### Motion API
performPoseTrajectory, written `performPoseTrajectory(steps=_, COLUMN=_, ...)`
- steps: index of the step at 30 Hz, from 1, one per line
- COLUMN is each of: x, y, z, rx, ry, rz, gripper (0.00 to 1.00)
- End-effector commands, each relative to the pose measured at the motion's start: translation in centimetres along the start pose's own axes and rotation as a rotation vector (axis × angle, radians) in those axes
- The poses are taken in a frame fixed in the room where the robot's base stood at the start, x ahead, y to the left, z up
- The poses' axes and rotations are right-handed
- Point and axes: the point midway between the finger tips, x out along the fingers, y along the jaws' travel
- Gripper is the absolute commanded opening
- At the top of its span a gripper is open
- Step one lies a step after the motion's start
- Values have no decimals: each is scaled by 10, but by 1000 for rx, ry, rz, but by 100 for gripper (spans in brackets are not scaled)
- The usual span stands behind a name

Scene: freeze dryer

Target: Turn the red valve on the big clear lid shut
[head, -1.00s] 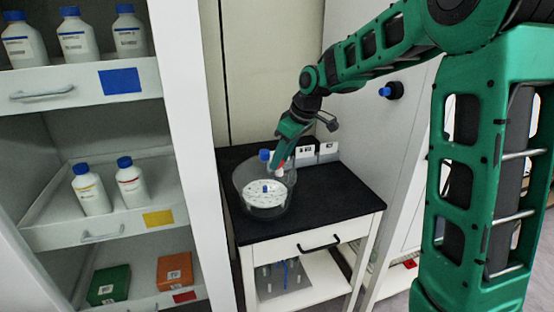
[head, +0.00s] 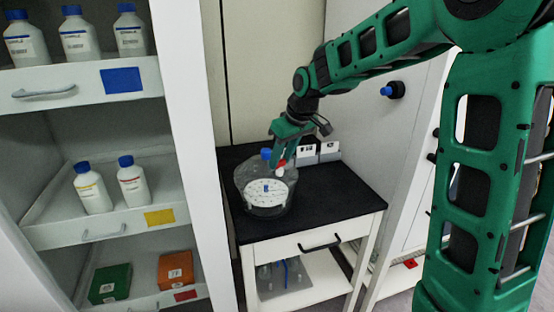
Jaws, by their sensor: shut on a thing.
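The big clear lid (head: 246,176) is a see-through round vessel shape standing on the black top of a small white table. A white disc (head: 258,198) with a blue knob in its middle shows inside it. The red valve (head: 282,163) is a small red part at the back right of the lid, beside a blue cap (head: 266,154). My gripper (head: 279,157) reaches down from the upper right and its fingers are shut at the red valve. The fingers partly hide the valve, and its exact angle is too small to tell.
White labelled boxes (head: 318,152) stand behind the lid on the black tabletop (head: 335,195). The tabletop's right and front parts are clear. A white shelf unit (head: 182,100) with bottles and boxes stands at left. A panel with a blue knob (head: 387,91) is at right.

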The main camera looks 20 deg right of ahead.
Motion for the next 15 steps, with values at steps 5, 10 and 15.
performPoseTrajectory(steps=5, x=0, y=3, z=1, rx=5, ry=-1, rz=4, gripper=52)
performPoseTrajectory(steps=10, x=0, y=2, z=0, rx=3, ry=0, rz=2, gripper=52)
performPoseTrajectory(steps=15, x=-5, y=2, z=0, rx=2, ry=1, rz=2, gripper=52)
